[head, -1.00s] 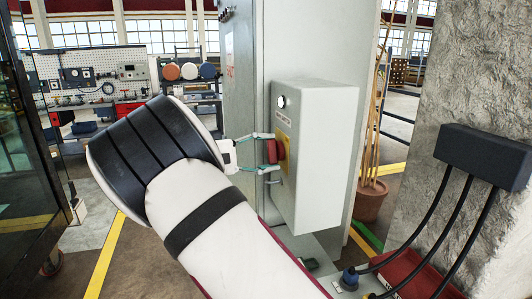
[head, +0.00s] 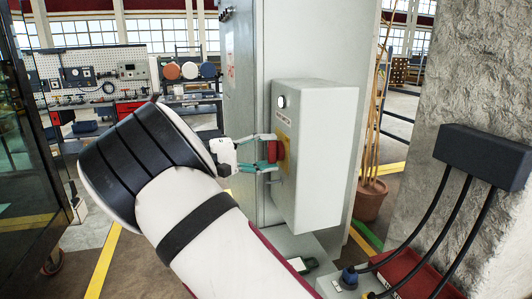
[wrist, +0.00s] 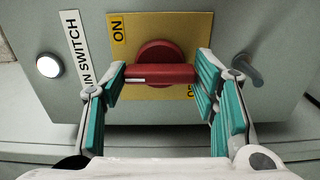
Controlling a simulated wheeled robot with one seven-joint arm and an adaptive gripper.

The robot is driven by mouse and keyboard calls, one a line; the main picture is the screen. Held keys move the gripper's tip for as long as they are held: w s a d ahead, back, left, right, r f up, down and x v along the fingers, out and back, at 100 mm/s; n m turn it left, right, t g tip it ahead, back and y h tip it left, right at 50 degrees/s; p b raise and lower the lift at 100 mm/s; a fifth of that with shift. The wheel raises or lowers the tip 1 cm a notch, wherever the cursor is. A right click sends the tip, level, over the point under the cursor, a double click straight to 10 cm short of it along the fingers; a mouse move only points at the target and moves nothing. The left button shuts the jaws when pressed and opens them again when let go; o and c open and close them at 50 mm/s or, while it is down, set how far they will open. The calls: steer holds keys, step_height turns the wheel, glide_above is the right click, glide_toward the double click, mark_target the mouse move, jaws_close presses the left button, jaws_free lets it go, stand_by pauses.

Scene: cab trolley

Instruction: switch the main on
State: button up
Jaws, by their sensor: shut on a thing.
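The main switch is a red rotary handle (wrist: 160,73) on a yellow plate (wrist: 188,28) on the front of a grey box (head: 317,150). In the wrist view the handle bar lies level across the picture, between my two fingers. My gripper (wrist: 160,76) is shut on the handle, with teal-padded fingertips at its two ends. In the head view my gripper (head: 268,153) reaches the red handle (head: 276,152) from the left. An ON label (wrist: 118,27) shows on the plate. A second label near the right finger is mostly hidden.
A round white lamp (wrist: 49,66) and a MAIN SWITCH label (wrist: 80,62) sit beside the plate. A grey metal hook-like part (wrist: 247,70) sticks out on its other side. A rough pillar with a dark cable box (head: 485,155) stands at the right.

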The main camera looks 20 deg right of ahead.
steer(key=o, duration=1.2)
steer(key=shift+c, duration=0.2)
steer(key=a, duration=1.2)
